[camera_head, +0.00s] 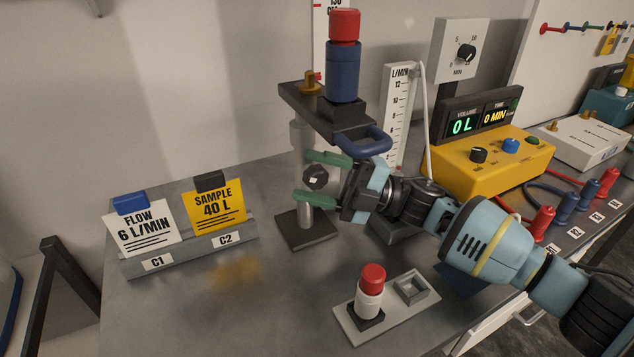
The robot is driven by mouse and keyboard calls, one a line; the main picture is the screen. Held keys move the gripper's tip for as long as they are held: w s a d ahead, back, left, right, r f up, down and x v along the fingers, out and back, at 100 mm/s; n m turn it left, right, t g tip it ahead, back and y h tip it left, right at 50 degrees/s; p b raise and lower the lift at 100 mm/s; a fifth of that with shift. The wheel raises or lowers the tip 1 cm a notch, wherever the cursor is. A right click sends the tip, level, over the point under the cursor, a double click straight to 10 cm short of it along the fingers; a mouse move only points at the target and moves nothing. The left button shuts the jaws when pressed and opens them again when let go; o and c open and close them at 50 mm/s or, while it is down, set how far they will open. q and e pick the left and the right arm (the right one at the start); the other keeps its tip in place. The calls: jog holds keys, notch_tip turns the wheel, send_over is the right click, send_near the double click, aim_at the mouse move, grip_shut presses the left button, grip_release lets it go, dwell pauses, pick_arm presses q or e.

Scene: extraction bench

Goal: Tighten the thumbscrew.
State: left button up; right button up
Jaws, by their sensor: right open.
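A dark round knob with a light mark, which looks like the thumbscrew (315,177), faces out from the side of a grey upright stand (305,220). My right gripper (304,176) comes in from the right. Its two green fingers are apart, one above the knob and one below it. I cannot tell whether either finger touches the knob. The stand carries a black platform (290,93) with a blue cylinder (343,75) capped in red, a brass knob (310,80) and a blue loop handle (368,141). My left gripper is not in view.
A card holder (190,250) with white and yellow cards stands at the left. A plate (395,325) with a red-capped vial (370,290) lies in front. A yellow meter box (485,165), reading 0 L and 0 MIN, stands behind my right arm. The bench between holder and plate is clear.

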aim_at(317, 168)
notch_tip(317, 168, up, 3)
jog(key=shift+r, duration=0.1)
jog(key=s+r, duration=0.1)
jog(key=s, duration=1.5)
jog(key=shift+a+r, duration=0.4)
